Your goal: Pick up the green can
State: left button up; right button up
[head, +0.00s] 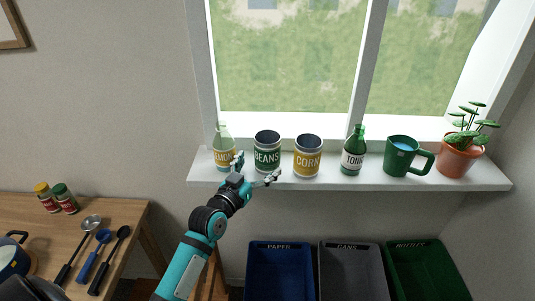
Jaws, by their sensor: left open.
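The green can (267,150), labelled BEANS, stands upright on the white windowsill between a pale bottle with a yellow label and a yellow can. My left gripper (257,169) is open just in front of the green can. One finger is at the can's lower left side and the other reaches out to its lower right. I cannot tell whether the fingers touch it. The gripper hides a little of the can's lower part. My right gripper is not in view.
On the sill (400,183) stand the pale bottle (223,150), yellow CORN can (308,157), green bottle (354,150), green mug (400,158) and potted plant (458,157). Below are blue (280,246), grey (351,246) and green bins (413,244). A wooden table (130,215) with utensils is left.

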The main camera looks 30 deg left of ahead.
aim_at(261, 162)
pick_arm(q)
jog(key=shift+w+d+r, duration=0.1)
jog(key=shift+w+r, duration=0.1)
jog(key=shift+w, duration=0.2)
jog(key=w+p, duration=0.1)
jog(key=w, duration=0.2)
jog(key=shift+w+d+r+p, duration=0.15)
jog(key=shift+w+r+p, duration=0.05)
jog(key=shift+w+p, duration=0.15)
jog(key=shift+w+f, duration=0.15)
jog(key=shift+w, duration=0.25)
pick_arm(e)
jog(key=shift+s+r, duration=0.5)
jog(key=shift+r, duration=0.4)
pick_arm(q)
jog(key=shift+s, duration=0.1)
jog(key=shift+c, duration=1.2)
jog(key=c, duration=1)
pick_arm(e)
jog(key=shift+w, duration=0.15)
